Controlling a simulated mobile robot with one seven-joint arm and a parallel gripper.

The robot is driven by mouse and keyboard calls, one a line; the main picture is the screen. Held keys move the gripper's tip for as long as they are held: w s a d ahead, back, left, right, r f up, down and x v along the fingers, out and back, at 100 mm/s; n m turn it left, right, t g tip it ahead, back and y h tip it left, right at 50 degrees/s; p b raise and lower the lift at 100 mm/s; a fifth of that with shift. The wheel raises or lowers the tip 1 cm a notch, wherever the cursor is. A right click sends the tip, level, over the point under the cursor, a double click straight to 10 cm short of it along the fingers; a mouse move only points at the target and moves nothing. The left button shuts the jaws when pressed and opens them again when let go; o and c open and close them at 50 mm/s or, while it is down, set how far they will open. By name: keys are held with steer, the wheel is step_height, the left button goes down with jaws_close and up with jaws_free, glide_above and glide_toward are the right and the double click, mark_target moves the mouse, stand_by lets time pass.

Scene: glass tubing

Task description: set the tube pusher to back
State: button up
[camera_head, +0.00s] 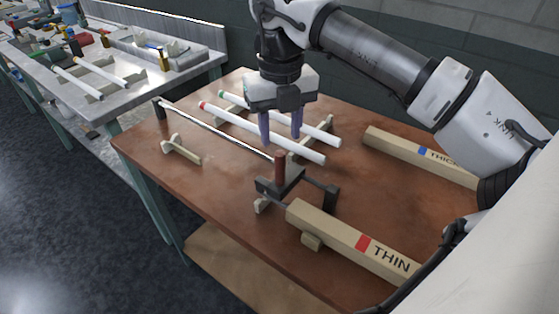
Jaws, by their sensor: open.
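The tube pusher appears to be the dark carriage with an upright red-brown handle (280,167), at the near end of a thin metal rail (222,132). The rail runs back left to a dark end post (159,109). My gripper (281,138) points down with its two purple fingers apart and nothing seen between them. It is over the white tubes, above and behind the handle in the picture. Whether the fingers touch a tube cannot be told. A red-tipped white tube (245,125) and a green-tipped white tube (323,134) lie on wooden rests.
A long wooden block marked THIN (340,238) lies at the front, and one marked THICK (405,148) at the right. A small wooden rest (182,150) stands left of the rail. The brown table (225,190) has bare room at front left. A cluttered grey bench (120,95) stands behind left.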

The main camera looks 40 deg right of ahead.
mark_target(280, 165)
step_height(280, 165, down, 9)
steer(key=shift+p, duration=0.6)
jaws_close()
